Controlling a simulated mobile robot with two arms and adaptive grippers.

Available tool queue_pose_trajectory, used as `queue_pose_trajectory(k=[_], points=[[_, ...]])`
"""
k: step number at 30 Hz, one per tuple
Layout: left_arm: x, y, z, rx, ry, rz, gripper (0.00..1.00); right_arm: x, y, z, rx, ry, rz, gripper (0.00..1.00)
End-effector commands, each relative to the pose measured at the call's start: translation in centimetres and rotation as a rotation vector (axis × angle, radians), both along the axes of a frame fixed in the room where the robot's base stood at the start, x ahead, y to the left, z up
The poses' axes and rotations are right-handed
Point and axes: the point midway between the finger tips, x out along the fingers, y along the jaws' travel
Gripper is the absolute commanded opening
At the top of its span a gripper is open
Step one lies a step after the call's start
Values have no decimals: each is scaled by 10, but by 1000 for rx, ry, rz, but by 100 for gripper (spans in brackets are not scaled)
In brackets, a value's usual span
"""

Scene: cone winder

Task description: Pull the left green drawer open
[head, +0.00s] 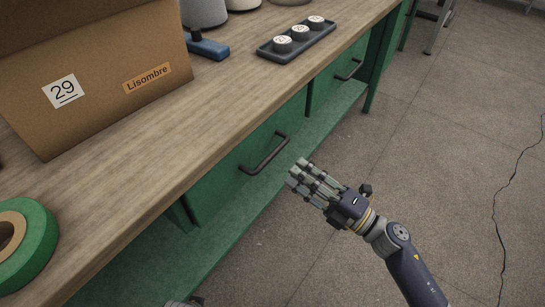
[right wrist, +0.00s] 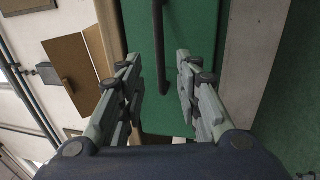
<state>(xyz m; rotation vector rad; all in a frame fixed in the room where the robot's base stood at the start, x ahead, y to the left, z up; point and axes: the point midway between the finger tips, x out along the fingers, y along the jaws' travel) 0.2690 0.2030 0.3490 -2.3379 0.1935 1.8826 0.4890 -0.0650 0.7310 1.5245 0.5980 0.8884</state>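The left green drawer (head: 215,183) sits under the wooden worktop and looks shut. Its dark bar handle (head: 264,156) stands out from the front. My right gripper (head: 299,171) is just to the right of this handle, pointing at it, with a small gap in the head view. In the right wrist view my right gripper (right wrist: 158,62) is open, and the dark handle (right wrist: 158,45) shows between the fingertips, beyond them. The fingers do not appear to be closed on it. A small grey part at the bottom edge of the head view may be my left gripper (head: 185,303); its fingers cannot be made out.
A second green drawer (head: 335,78) is farther right. On the worktop (head: 200,120) are a cardboard box (head: 100,60), green tape (head: 38,245), a blue tool (head: 208,48) and a dark tray (head: 318,37) with round pieces.

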Motion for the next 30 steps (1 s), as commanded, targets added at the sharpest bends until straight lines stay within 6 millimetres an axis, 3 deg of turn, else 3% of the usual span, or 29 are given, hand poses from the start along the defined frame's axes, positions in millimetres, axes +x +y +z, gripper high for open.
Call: queue_pose_trajectory(k=[12, 25, 26, 30], points=[[-7, 1, -12, 1, 9, -2, 43, 43, 59, 15, 4, 2, 0, 31], [-7, 1, -14, 0, 5, -2, 43, 50, 68, 16, 3, 4, -1, 31], [-7, 1, -14, 1, 6, -2, 43, 50, 68, 16, 3, 4, -1, 29], [-7, 1, -14, 1, 7, -2, 43, 50, 68, 16, 3, 4, -1, 0]])
